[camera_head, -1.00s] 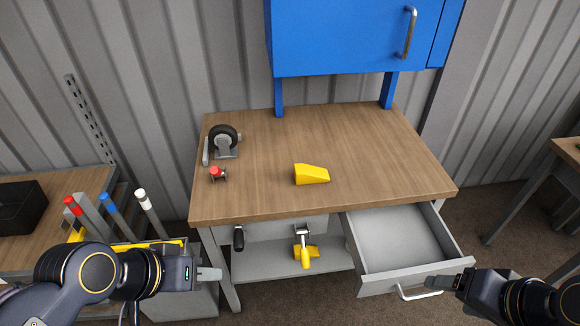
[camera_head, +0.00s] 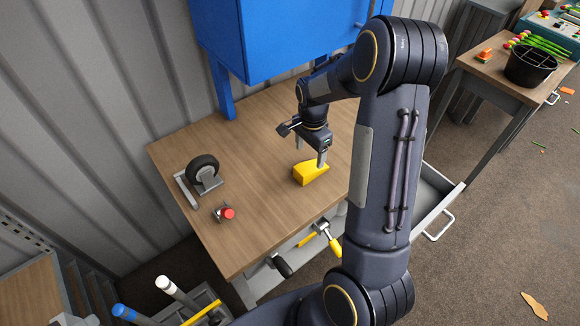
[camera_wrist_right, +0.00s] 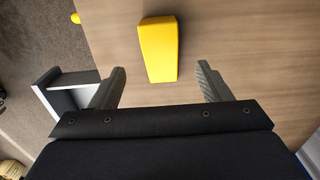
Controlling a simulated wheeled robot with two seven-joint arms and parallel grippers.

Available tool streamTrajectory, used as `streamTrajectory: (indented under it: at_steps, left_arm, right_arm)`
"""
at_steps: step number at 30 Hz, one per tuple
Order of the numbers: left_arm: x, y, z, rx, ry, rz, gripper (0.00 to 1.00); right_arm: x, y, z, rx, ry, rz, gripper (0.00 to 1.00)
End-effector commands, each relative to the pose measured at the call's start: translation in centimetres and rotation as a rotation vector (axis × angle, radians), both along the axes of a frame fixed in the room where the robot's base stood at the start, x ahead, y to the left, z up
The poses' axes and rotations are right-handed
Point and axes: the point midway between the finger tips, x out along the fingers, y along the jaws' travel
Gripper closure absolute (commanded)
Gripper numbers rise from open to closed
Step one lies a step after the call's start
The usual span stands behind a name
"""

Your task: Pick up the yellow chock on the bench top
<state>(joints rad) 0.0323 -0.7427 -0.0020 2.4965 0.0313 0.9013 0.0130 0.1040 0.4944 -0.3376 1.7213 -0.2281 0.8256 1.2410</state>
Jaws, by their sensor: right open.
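The yellow chock (camera_head: 308,176) lies on the wooden bench top (camera_head: 250,195), near its front edge. My right gripper (camera_head: 310,156) is above the bench, pointing down close over the chock, and one finger overlaps the chock in the head view. In the right wrist view the chock (camera_wrist_right: 159,48) lies ahead of the fingers, lined up with the gap between them (camera_wrist_right: 161,82). My left gripper is out of view.
A black caster wheel (camera_head: 203,170) and a red-topped button (camera_head: 227,213) stand on the bench left of the chock. An open drawer (camera_head: 436,192) juts out at the bench front, partly hidden by my right arm.

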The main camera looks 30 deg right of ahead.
Motion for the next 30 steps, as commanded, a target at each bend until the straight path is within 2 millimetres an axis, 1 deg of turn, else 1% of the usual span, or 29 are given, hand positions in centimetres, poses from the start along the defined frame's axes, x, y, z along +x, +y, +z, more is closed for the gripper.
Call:
streamTrajectory:
  at_steps: [1,5,11,12,15,18,23,26,30]
  left_arm:
    - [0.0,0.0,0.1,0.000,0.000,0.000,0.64]
    - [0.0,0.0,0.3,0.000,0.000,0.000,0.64]
    - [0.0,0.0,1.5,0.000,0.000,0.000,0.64]
    - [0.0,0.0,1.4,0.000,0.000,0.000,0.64]
    - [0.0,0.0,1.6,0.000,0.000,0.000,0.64]
    - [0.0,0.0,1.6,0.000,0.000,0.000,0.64]
    - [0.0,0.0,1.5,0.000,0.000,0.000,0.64]
    - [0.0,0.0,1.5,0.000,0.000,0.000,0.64]
    - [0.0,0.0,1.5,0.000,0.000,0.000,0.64]
  right_arm:
    - [-0.1,0.0,-0.6,0.001,0.004,0.000,0.29]
    - [-0.1,0.0,-2.1,0.002,0.003,0.001,0.29]
    - [0.1,0.0,-4.8,0.004,0.004,0.002,0.29]
    - [0.1,0.0,-5.5,0.004,0.004,0.003,0.29]
    - [0.2,0.0,-6.5,0.003,0.002,0.004,0.29]
    - [0.2,0.0,-6.9,0.002,-0.001,0.003,0.29]
    - [0.2,0.0,-7.0,0.002,-0.002,0.003,0.29]
    - [0.2,0.0,-6.9,0.002,-0.001,0.004,0.40]
    - [0.2,0.0,-6.9,0.002,-0.001,0.004,0.58]
